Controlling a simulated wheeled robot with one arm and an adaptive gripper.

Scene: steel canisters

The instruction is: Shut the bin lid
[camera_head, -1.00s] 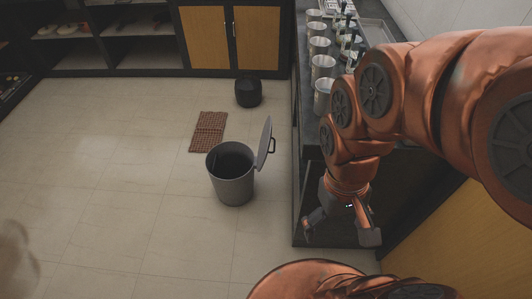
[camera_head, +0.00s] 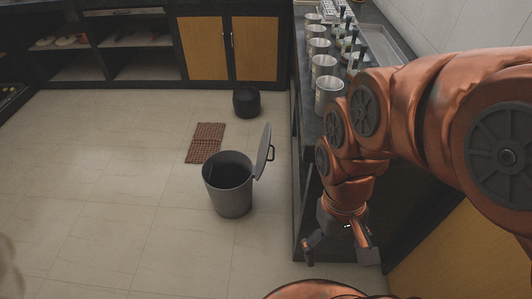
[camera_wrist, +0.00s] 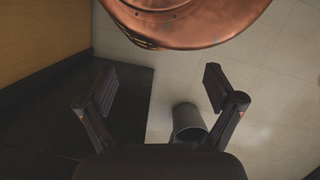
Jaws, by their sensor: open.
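The grey bin (camera_head: 229,188) stands upright on the tiled floor in the head view, its dark inside showing. Its lid (camera_head: 263,150) stands up at the bin's right side, with a dark handle (camera_head: 271,153) facing right, so the bin is open. My gripper (camera_head: 339,256) is open and empty, to the right of the bin and lower in the picture, apart from it. I cannot make out the lid there.
A brown mat (camera_head: 206,143) and a black round container (camera_head: 246,101) lie behind the bin. A counter (camera_head: 312,134) with several steel canisters (camera_head: 323,67) runs along the right, close to my arm. The floor left of the bin is clear.

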